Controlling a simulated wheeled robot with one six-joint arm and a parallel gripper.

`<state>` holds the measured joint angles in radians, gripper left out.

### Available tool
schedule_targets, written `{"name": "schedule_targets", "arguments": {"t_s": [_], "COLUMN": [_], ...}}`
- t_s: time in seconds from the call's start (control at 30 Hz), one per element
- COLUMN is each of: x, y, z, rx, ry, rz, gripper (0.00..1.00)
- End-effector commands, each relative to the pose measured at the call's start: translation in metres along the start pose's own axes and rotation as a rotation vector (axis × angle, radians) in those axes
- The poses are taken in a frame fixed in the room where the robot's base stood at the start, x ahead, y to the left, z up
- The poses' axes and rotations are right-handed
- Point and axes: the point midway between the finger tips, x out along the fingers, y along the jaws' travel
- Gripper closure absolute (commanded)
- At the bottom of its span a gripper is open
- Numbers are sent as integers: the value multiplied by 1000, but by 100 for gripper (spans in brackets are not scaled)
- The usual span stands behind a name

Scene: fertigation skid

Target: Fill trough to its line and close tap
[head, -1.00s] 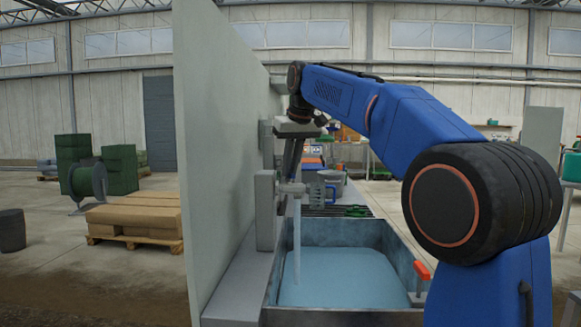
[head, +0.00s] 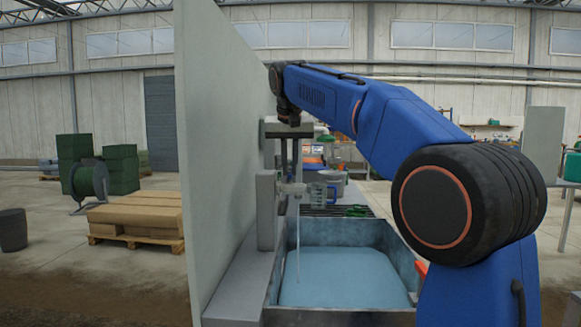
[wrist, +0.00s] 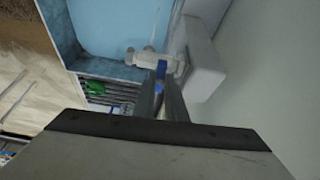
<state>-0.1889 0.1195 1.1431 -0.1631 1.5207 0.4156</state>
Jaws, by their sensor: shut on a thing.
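The grey metal trough (head: 375,236) holds blue water (head: 340,280) over its whole floor. I cannot make out a fill line on its walls. The pale tap (head: 290,188) sticks out from the wall block above the trough, and a thin stream falls from it into the water. My gripper (head: 289,172) points down at the tap from above. In the wrist view, my gripper's fingers (wrist: 168,92) are shut on the tap's blue handle (wrist: 160,76), which is mostly hidden between them. The tap body (wrist: 146,57) shows just beyond the fingertips.
A tall pale panel (head: 215,170) stands close to the left of the tap and trough. A dark slatted surface with a green item (head: 355,211) lies behind the trough. A red-orange part (head: 421,270) sits at the trough's right edge, partly hidden by my arm.

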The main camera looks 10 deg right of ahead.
Motion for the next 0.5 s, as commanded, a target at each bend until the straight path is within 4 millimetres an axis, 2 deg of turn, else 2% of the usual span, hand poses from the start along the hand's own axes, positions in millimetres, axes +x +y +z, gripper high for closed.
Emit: {"name": "schedule_targets", "arguments": {"t_s": [0.2,0.5], "x": [0,0], "y": [-2,-2], "z": [0,0], "rx": [89,135], "ry": [1,0], "rz": [36,56], "gripper": [100,100]}}
